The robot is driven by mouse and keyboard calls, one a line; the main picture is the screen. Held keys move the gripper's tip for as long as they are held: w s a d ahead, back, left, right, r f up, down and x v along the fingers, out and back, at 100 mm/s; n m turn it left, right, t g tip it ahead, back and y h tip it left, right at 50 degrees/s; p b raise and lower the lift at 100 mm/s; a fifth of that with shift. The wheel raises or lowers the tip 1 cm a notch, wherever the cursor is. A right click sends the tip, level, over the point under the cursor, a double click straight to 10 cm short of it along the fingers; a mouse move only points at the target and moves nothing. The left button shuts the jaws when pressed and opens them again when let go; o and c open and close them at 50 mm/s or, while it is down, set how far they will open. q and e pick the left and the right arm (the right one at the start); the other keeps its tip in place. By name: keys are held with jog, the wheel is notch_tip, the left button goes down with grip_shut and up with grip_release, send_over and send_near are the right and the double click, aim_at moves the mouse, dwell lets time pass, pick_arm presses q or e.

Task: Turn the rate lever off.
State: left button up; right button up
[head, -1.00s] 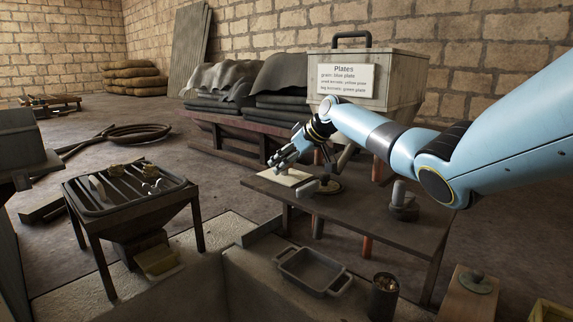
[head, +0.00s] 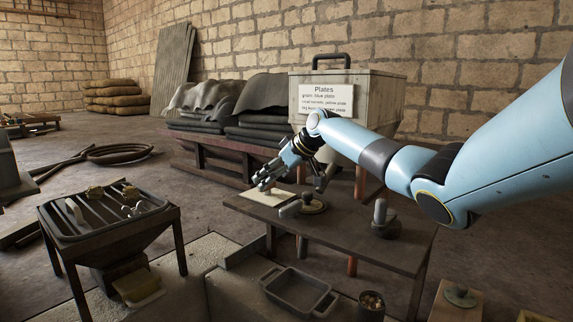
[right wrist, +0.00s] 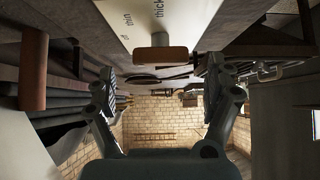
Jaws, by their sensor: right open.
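The rate lever shows in the right wrist view as a brown block handle (right wrist: 160,60) on a short grey stem. It stands out from a white plate (right wrist: 190,18) that reads "thin" and "thick", with another word partly cut off. My right gripper (right wrist: 161,78) is open, with one finger on each side of the handle and gaps between. In the head view my right gripper (head: 292,179) hangs over the white plate (head: 262,197) at the left end of the dark table. The lever is hard to make out there, partly hidden by the gripper. My left gripper is not in view.
On the table (head: 345,235) are a round base with a grey handle (head: 311,205) and a grey post (head: 381,212). A wooden box with a "Plates" sign (head: 325,98) stands behind. A hopper stand with a grate (head: 110,212) is at left, a grey tray (head: 297,288) in front.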

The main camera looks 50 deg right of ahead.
jog(key=v, duration=0.9)
jog(key=shift+s+r, duration=0.15)
jog(key=shift+r, duration=0.1)
